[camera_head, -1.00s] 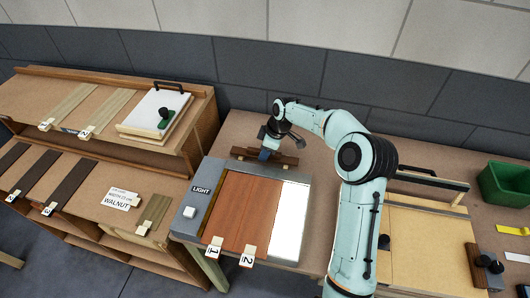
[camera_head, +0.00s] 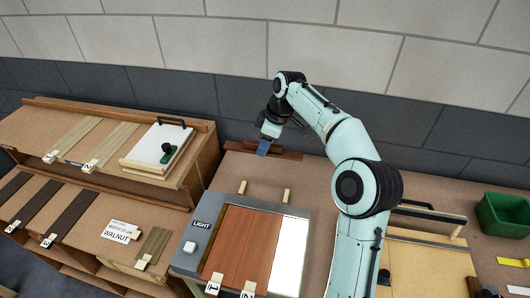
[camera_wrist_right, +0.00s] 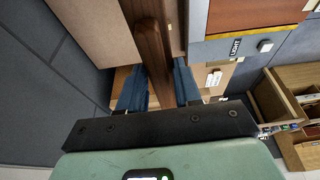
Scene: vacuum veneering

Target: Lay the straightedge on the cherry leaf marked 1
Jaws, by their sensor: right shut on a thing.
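The straightedge (camera_head: 290,154) is a long dark brown wooden bar. My right gripper (camera_head: 264,148) is shut on it near its middle and holds it above and behind the light table. In the right wrist view the bar (camera_wrist_right: 150,45) runs between the blue fingers (camera_wrist_right: 160,92). The cherry leaf marked 1 (camera_head: 230,245) lies reddish brown on the light table's left part, its tag (camera_head: 213,286) at the front edge. The cherry leaf marked 2 (camera_head: 262,250) lies beside it on the right. My left gripper is out of view.
The light table (camera_head: 206,212) has a bright bare panel (camera_head: 290,257) at right. Two short wooden posts (camera_head: 242,187) stand behind it. A shelf with pale strips and a white board (camera_head: 155,148) is at left. A green bin (camera_head: 503,213) is at right.

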